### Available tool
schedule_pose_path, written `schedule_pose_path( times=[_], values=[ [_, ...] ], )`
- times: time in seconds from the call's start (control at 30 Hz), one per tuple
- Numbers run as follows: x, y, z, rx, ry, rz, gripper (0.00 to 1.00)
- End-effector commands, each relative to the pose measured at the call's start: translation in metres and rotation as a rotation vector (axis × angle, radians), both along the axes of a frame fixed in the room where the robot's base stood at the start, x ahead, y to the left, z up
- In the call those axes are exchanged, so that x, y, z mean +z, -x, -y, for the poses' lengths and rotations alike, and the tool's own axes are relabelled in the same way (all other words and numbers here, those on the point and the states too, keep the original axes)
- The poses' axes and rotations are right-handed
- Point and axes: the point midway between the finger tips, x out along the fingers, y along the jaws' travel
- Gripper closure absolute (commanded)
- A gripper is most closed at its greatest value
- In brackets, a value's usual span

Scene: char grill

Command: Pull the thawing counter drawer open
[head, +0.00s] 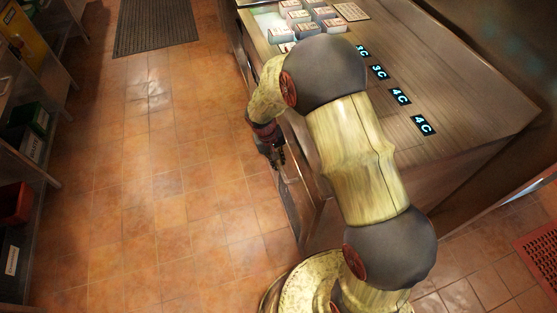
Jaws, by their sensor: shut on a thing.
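The thawing counter (470,108) is a wooden-topped unit on the right, with several lit temperature signs (400,96) along its top. Its drawer front (289,205) runs down the counter's left side and is mostly hidden by my arm. A pale bar that looks like the drawer handle (291,181) shows just by my fingers. My gripper (279,163) is low at this front side, pointing down, and is shut on the handle. The exact finger contact is small and dark. I cannot tell clearly whether the drawer stands out from the counter.
Several stacked packs (305,20) stand at the counter's far end. The tiled floor (170,180) left of the counter is clear. A dark mat (155,25) lies at the back.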

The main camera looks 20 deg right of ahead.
Motion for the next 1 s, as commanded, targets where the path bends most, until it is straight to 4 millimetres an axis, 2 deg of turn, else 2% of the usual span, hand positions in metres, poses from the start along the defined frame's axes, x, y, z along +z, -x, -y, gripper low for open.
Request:
schedule_pose_path(
  times=[0.17, 0.27, 0.37, 0.8, 1.0],
  values=[
    [0.000, 0.000, -0.026, 0.005, -0.001, -0.001, 1.00],
    [0.001, 0.000, -0.051, 0.008, -0.001, -0.001, 1.00],
    [0.001, 0.001, -0.082, 0.008, -0.001, -0.002, 1.00],
    [0.001, 0.001, -0.239, 0.007, -0.001, 0.000, 1.00],
    [0.000, 0.001, -0.299, 0.005, 0.000, -0.001, 1.00]
  ],
)
